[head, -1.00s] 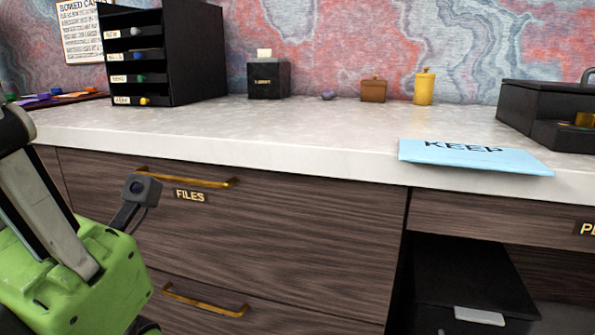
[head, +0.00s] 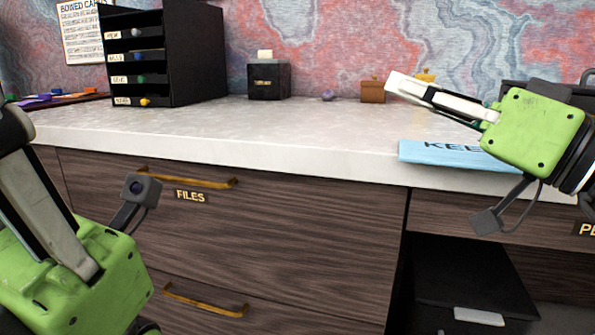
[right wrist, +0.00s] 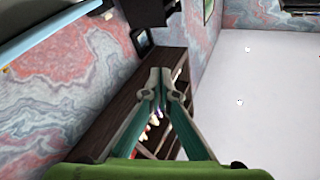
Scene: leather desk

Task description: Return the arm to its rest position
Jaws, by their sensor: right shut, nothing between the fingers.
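My right gripper (head: 397,84) is in the head view at the right, above the desk, with its pale fingers pointing left. The fingers are shut with nothing between them. In the right wrist view its fingertips (right wrist: 160,78) meet, with a wall and dark shelf behind. My left gripper's green body (head: 82,280) is at the lower left, in front of the drawers. How far its fingers are apart cannot be made out.
A blue KEEP folder (head: 425,153) lies at the desk's front edge, partly behind my right gripper. A black drawer unit (head: 190,55), black box (head: 268,82) and brown box (head: 373,91) stand at the back. The desk's middle (head: 270,130) is clear.

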